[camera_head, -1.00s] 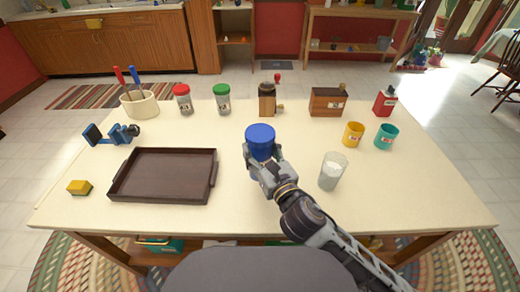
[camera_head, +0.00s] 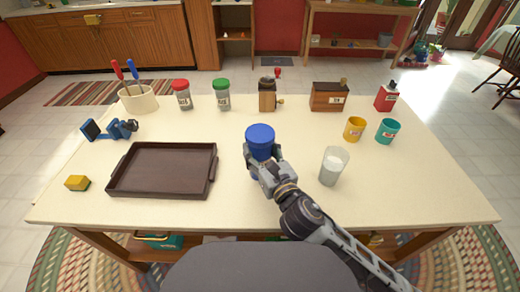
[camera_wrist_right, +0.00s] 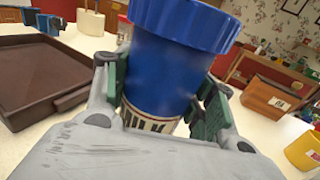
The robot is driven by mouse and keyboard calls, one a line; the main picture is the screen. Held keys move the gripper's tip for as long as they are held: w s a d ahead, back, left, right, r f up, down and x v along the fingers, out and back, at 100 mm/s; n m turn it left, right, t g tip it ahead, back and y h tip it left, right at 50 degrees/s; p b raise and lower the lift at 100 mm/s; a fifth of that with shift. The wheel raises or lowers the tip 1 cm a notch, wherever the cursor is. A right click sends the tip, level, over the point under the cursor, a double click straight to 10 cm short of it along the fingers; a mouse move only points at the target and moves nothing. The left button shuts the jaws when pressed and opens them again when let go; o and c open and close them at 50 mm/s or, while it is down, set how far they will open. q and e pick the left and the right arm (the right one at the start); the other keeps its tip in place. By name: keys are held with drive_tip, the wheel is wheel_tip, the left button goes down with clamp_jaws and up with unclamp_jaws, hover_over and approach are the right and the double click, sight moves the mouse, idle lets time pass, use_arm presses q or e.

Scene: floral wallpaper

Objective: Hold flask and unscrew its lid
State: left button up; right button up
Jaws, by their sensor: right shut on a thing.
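The blue flask (camera_head: 260,150) stands upright on the table, with its wide ribbed blue lid (camera_head: 260,131) on top. In the right wrist view the flask body (camera_wrist_right: 160,75) fills the space between the finger pads, and the lid (camera_wrist_right: 188,18) sits above them. A pale label band shows low on the body. My right gripper (camera_head: 262,158) is shut around the flask body, below the lid, and hides its lower part. It also shows in the right wrist view (camera_wrist_right: 165,95). My left gripper is not in view.
A dark brown tray (camera_head: 112,188) lies left of the flask. A glass (camera_head: 333,167) stands close to the right of my right gripper. Yellow (camera_head: 354,130) and teal (camera_head: 387,132) cups are farther right. Shakers and a grinder (camera_head: 267,97) stand behind. The table (camera_head: 215,232) is clear in front.

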drive_tip(key=shift+f+b, duration=1.2)
drive_tip(key=shift+f, duration=0.9)
drive_tip(key=o, duration=1.2)
drive_tip(key=shift+c, duration=0.2)
drive_tip(key=c, duration=1)
drive_tip(key=c, duration=0.4)
drive_tip(key=shift+d, duration=0.1)
drive_tip(key=s+d+r+n+g+y, duration=0.3)
drive_tip(key=d+r+n+g+y, duration=0.1)
drive_tip(key=d+r, duration=0.7)
drive_tip(key=shift+n+y, duration=0.3)
drive_tip(key=shift+y, duration=0.6)
idle(0.3)
drive_tip(key=shift+d, duration=0.1)
